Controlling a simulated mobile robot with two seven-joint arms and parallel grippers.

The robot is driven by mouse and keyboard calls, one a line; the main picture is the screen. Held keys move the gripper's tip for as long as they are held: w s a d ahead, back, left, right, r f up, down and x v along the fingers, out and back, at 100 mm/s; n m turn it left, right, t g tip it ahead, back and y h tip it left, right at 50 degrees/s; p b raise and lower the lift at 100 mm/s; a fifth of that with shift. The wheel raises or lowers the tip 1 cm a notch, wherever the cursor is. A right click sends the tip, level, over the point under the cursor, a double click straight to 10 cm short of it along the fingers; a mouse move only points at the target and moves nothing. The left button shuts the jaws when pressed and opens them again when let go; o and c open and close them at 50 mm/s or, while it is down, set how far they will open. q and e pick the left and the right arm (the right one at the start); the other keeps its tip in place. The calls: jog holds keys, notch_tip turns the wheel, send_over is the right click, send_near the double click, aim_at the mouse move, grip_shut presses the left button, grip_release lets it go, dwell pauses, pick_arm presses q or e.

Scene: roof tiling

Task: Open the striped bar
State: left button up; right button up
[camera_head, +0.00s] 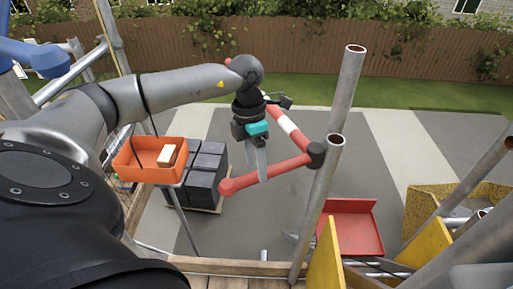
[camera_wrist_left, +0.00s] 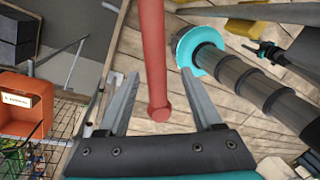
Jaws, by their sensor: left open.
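The striped bar is a red and white tubular frame. Its upper arm (camera_head: 289,124) has a white band, and its lower red arm (camera_head: 270,174) ends in a rounded free end at the left. Both arms meet at a dark joint on an upright grey pole (camera_head: 326,190). My left gripper (camera_head: 260,178) points down at the lower arm, with its fingers over it. In the left wrist view the red bar (camera_wrist_left: 154,60) runs between the two spread fingers of my open left gripper (camera_wrist_left: 161,75). I cannot tell whether a finger touches it.
An orange bin (camera_head: 130,172) holding a pale block hangs at the left, beside stacked dark blocks (camera_head: 208,170). A red tray (camera_head: 360,228) and yellow boards (camera_head: 327,262) stand at the lower right. Grey scaffold poles rise at the right. Paving lies open beyond the bar.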

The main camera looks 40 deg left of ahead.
pick_arm(q)
jog(key=r, duration=0.3)
jog(key=a+r, duration=0.1)
jog(key=r, duration=0.1)
jog(key=shift+w, duration=0.2)
